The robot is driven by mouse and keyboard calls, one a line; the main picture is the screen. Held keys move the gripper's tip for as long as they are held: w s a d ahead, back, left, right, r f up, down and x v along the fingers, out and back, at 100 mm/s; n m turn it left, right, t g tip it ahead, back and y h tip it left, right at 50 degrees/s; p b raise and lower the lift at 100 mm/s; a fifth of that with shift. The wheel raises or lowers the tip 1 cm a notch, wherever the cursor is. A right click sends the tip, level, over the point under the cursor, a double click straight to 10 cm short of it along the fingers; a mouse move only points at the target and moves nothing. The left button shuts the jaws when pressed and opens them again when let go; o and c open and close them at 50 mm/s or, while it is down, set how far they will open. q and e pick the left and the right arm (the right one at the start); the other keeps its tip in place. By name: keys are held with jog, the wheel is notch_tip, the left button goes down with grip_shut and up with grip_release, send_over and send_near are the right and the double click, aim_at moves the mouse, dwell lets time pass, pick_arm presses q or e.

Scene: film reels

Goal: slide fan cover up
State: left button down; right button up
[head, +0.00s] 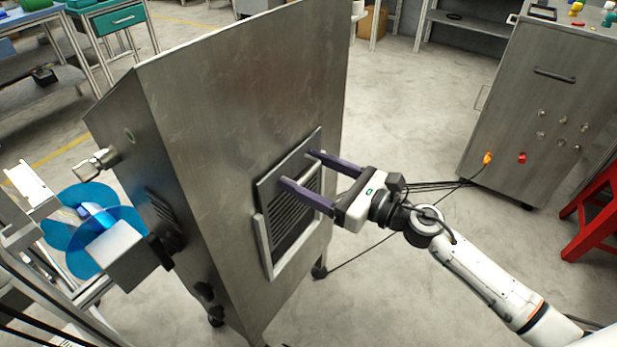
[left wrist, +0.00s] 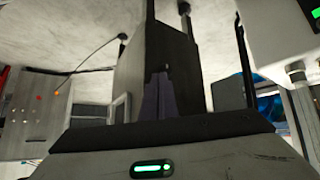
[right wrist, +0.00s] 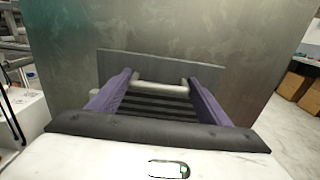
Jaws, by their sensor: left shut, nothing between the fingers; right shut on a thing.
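The fan cover (head: 291,163) is a flat grey plate on the side of the tall metal cabinet (head: 240,95). Its upper part stands above the pale U-shaped frame (head: 264,247), and dark slats (head: 292,225) show below it. In the right wrist view the cover's plate (right wrist: 150,66) lies ahead, with a light bar (right wrist: 160,88) between the fingers. My right gripper (head: 297,167) has its two purple fingers spread across the cover, gripping it by that bar. My left gripper (left wrist: 160,76) is shut and empty in the left wrist view; I cannot make it out in the head view.
Blue reel discs (head: 80,255) and a metal fitting (head: 97,163) stick out from the cabinet's left side. A second grey cabinet (head: 545,110) with knobs and a red stand (head: 595,215) are at the right. A cable crosses the floor. Open floor lies between the cabinets.

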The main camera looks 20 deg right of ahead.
notch_tip(320, 180, up, 10)
jog(key=p, duration=0.6)
jog(key=shift+f, duration=0.1)
jog(key=shift+r, duration=0.35)
jog(key=shift+w+r, duration=0.1)
jog(key=o, duration=1.5)
jog(key=shift+c, duration=0.2)
jog(key=shift+f, duration=0.2)
jog(key=shift+s+d, duration=0.15)
jog(key=shift+s, duration=0.05)
jog(key=b+v, duration=0.2)
jog(key=v, duration=0.8)
jog(key=shift+b, duration=0.35)
